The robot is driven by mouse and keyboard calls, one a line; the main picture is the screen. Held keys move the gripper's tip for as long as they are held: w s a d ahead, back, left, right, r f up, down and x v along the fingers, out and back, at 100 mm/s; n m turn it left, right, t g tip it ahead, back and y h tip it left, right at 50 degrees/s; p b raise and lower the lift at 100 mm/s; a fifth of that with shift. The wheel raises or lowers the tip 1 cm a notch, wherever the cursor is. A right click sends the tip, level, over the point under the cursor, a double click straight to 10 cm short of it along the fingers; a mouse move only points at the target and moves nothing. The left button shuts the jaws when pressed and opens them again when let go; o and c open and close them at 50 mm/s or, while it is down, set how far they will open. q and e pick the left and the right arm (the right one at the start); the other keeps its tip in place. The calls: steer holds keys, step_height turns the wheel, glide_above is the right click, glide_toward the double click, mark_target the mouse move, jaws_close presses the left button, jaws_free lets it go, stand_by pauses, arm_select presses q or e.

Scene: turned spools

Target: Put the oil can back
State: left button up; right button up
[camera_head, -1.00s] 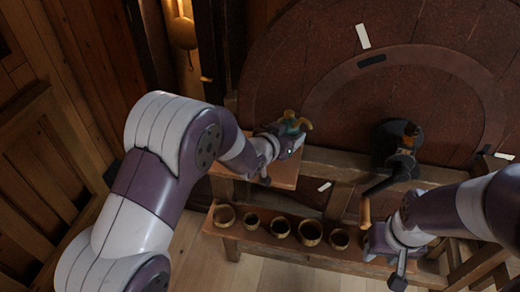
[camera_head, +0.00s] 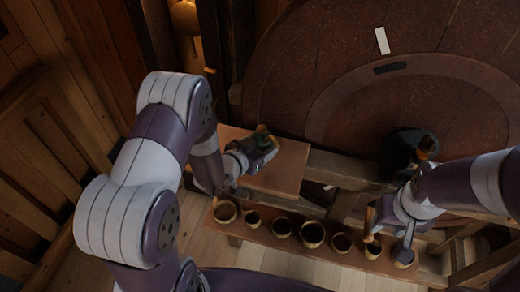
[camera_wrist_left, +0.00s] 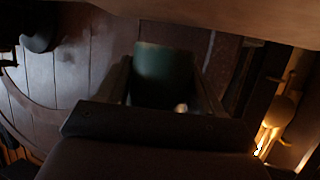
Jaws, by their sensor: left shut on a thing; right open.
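The oil can (camera_head: 265,132), dark green with a brassy top, is small in the head view and sits in the jaws of my left gripper (camera_head: 260,144). In the left wrist view its green body (camera_wrist_left: 165,70) is between my two fingers. The gripper and can are over the small wooden shelf (camera_head: 285,176). I cannot tell whether the can touches it. My right gripper (camera_head: 385,218) is open near the right end of the low bench; its fingertips are small and partly hidden.
Several turned wooden cups (camera_head: 281,227) stand in a row along the low bench (camera_head: 262,238). A large reddish-brown wheel (camera_head: 290,95) fills the back. A dark crank fitting (camera_head: 405,147) stands before it at right. A lit brass object (camera_head: 186,18) hangs at upper left.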

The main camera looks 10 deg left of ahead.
arm_select(q)
step_height(320, 180, down, 4)
steer(key=shift+w+f+p, duration=0.1)
steer(key=shift+p, duration=0.35)
